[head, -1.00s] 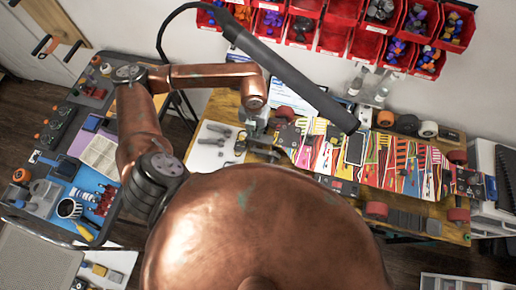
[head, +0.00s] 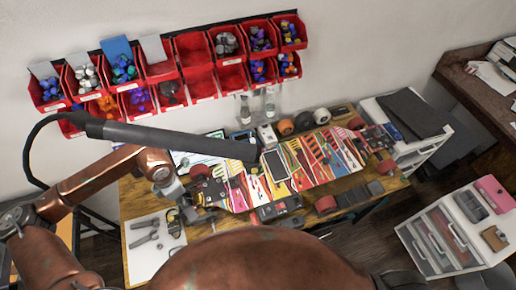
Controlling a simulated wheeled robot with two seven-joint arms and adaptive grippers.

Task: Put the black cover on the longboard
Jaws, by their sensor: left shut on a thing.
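The longboard (head: 322,163), with a brightly striped deck, lies upside down across the workbench, its wheels showing at the ends. A dark, pale-edged rectangular panel (head: 276,166) lies at the middle of the deck. I cannot tell for sure whether it is the black cover. My left gripper (head: 186,206) is at the longboard's left end, beside the black truck there. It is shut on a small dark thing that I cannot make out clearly. My right gripper is not in view.
A dark lamp arm (head: 170,135) crosses above the bench's left half. A white sheet with tools (head: 145,262) lies at the left. A dark grey block (head: 360,194) and a black-and-red device (head: 279,208) lie in front of the longboard. A drawer unit (head: 445,235) stands right.

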